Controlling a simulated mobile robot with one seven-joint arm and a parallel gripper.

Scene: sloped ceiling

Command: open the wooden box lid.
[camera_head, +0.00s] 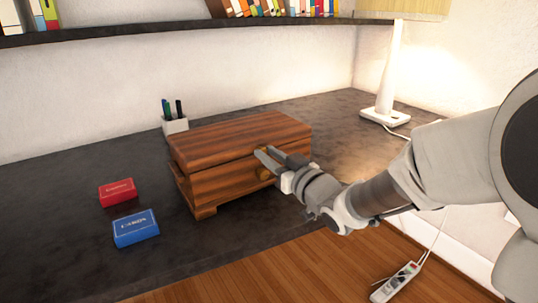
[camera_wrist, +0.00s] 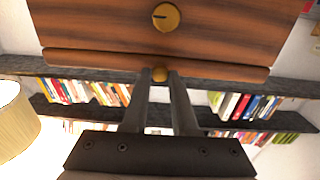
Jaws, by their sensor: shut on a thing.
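The wooden box (camera_head: 224,183) stands on the dark desk, its reddish-brown lid (camera_head: 240,132) looking down and closed. In the wrist view, which looks upside down, the front of the box (camera_wrist: 100,25) fills the top, with a round brass lock plate (camera_wrist: 166,17) and the lid's edge (camera_wrist: 100,62) below it. My gripper (camera_head: 268,156) is at the front of the box. Its two fingers (camera_wrist: 160,76) are shut on a small brass knob (camera_wrist: 160,74) at the lid's edge. In the head view the fingers hide the knob.
A red card box (camera_head: 118,192) and a blue card box (camera_head: 136,228) lie left of the wooden box. A pen cup (camera_head: 175,124) stands behind it. A white lamp (camera_head: 386,100) stands at the back right. A bookshelf (camera_head: 180,27) runs above the desk.

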